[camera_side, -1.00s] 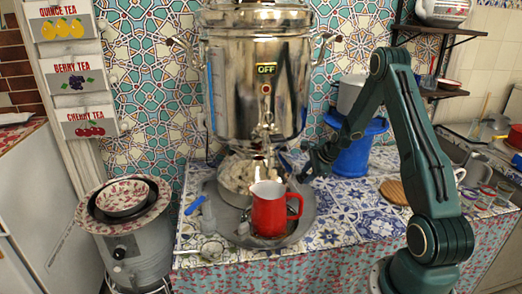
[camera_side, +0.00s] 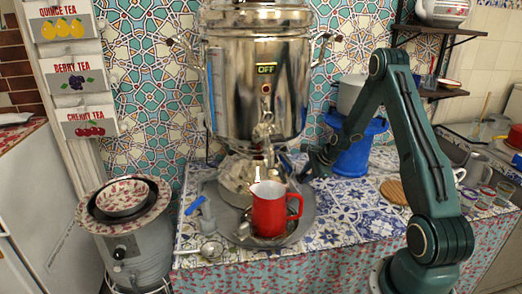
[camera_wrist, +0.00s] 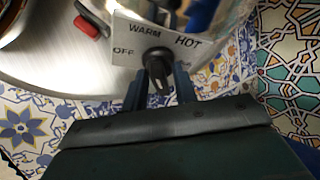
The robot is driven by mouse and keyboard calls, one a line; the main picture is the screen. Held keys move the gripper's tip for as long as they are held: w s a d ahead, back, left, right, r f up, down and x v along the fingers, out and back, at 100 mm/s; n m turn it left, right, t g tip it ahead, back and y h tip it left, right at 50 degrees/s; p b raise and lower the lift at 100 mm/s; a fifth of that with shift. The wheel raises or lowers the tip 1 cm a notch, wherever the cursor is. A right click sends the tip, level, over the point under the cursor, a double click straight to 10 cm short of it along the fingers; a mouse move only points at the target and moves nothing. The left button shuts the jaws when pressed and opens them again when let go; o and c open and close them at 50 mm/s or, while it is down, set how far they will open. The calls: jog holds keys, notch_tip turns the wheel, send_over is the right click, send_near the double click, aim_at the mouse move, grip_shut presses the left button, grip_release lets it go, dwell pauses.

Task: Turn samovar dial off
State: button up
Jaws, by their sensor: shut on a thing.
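The samovar (camera_side: 258,95) is a large shiny metal urn, and its front display (camera_side: 266,69) reads OFF. In the wrist view, a white plate (camera_wrist: 128,47) carries the words OFF, WARM and HOT. The black dial (camera_wrist: 157,56) is in front of this plate. My gripper (camera_wrist: 160,88) is shut on the dial, its blue-green fingers on either side. I cannot tell clearly which word the dial points at. In the side view, my gripper (camera_side: 305,172) is at the samovar's lower right, and the dial is hidden there.
A red mug (camera_side: 268,212) stands on a round metal tray (camera_side: 303,225) under the tap. A wooden coaster (camera_side: 393,191) lies to the right. Patterned tablecloth (camera_side: 345,215) is bare between the tray and my arm.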

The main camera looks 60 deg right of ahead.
jog(key=n+t, duration=0.1)
jog(key=n, duration=0.1)
jog(key=n+t+h, duration=0.1)
jog(key=n, duration=0.2)
jog(key=shift+s+a+f, duration=0.1)
jog(key=shift+s, duration=0.05)
jog(key=shift+s+f+n+t+h, duration=0.15)
jog(key=shift+n+t, duration=0.45)
jog(key=shift+n, duration=0.6)
jog(key=shift+w+r+n+t+h, duration=0.15)
jog(key=shift+n+t, duration=0.45)
jog(key=shift+n, duration=0.6)
jog(key=shift+s+f, duration=0.1)
jog(key=o, duration=0.6)
jog(key=shift+o, duration=0.2)
jog(key=shift+s, duration=0.15)
jog(key=s+r, duration=0.3)
jog(key=r, duration=0.6)
jog(key=shift+s+a+r, duration=0.35)
jog(key=shift+s+a, duration=0.05)
jog(key=shift+a, duration=0.05)
